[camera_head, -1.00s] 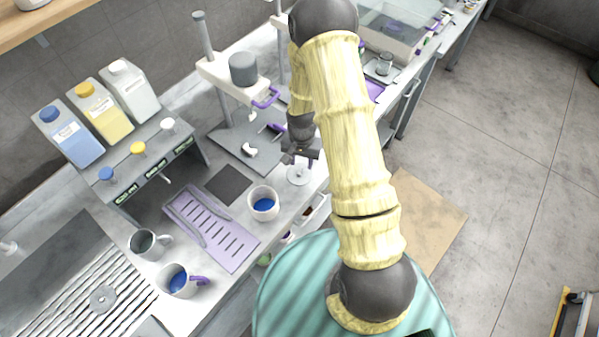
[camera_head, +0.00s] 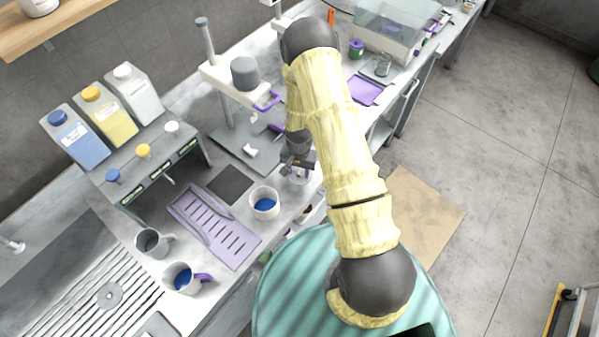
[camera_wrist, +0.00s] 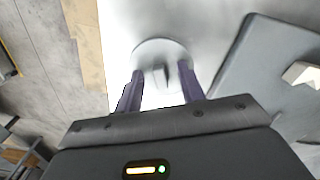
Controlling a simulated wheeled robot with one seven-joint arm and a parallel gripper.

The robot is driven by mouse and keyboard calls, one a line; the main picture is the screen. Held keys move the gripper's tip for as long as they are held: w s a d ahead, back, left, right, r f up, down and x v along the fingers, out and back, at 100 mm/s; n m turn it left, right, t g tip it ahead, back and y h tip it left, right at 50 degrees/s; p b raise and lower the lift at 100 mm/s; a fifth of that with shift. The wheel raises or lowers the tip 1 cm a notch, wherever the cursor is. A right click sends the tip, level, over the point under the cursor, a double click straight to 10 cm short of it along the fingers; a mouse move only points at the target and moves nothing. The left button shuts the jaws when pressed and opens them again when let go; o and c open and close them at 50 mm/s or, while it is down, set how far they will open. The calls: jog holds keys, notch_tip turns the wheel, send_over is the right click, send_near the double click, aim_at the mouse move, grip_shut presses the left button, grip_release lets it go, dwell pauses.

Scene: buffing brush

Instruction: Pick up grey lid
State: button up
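The grey lid (camera_wrist: 158,54) is a pale round disc with a small upright knob in its middle. In the wrist view it lies on the light counter just beyond my fingertips, with the knob between the lines of the two fingers. My gripper (camera_wrist: 161,82) is open, its two purple fingers apart with nothing between them. In the head view my gripper (camera_head: 297,175) points down over the lid (camera_head: 299,181), which it partly covers, near the counter's front edge.
A white mug (camera_head: 264,203) with blue inside stands left of the lid. A grey stand base (camera_wrist: 265,85) lies close on the right in the wrist view. A purple rack (camera_head: 215,226), two more mugs and several bottles are farther left. The counter edge drops to the floor.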

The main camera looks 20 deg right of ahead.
aim_at(299, 172)
dwell(0.3)
grip_shut()
jog(key=shift+r, duration=0.15)
notch_tip(299, 172, up, 10)
jog(key=b, duration=0.4)
jog(key=shift+f, duration=0.2)
dwell(0.6)
